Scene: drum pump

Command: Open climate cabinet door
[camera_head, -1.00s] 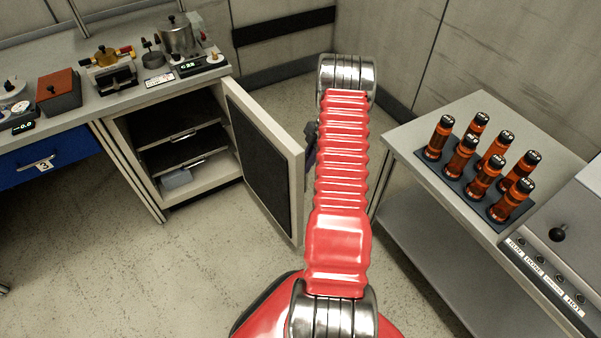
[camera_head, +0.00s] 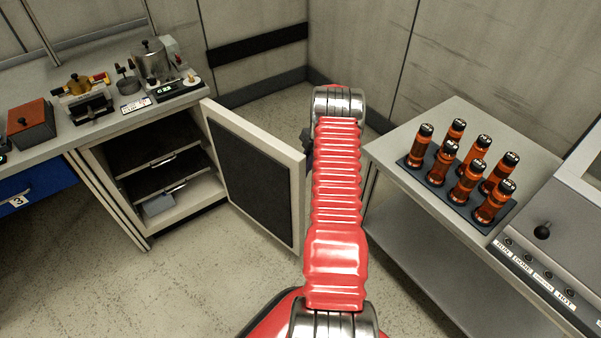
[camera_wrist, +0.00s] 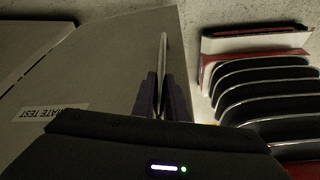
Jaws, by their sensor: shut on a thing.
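The climate cabinet door (camera_head: 258,175) stands wide open in the head view, hinged at the cabinet's (camera_head: 150,185) right side. It has a pale frame and a dark inner panel. In the wrist view, the door's pale outer face (camera_wrist: 105,65) shows a label reading "...MATE TEST", upside down. A thin pale handle (camera_wrist: 163,50) stands out from that face. My gripper (camera_wrist: 160,95) is shut on the handle with its two dark fingers. In the head view, my gripper is mostly hidden behind my red arm; only a dark part shows beside the door's free edge.
The open cabinet shows dark shelves and a pale box (camera_head: 158,205) inside. A bench (camera_head: 120,130) with instruments runs above it. A side table (camera_head: 385,150) with a rack of several amber bottles (camera_head: 450,160) stands close on the right. The floor (camera_head: 200,285) before the door is clear.

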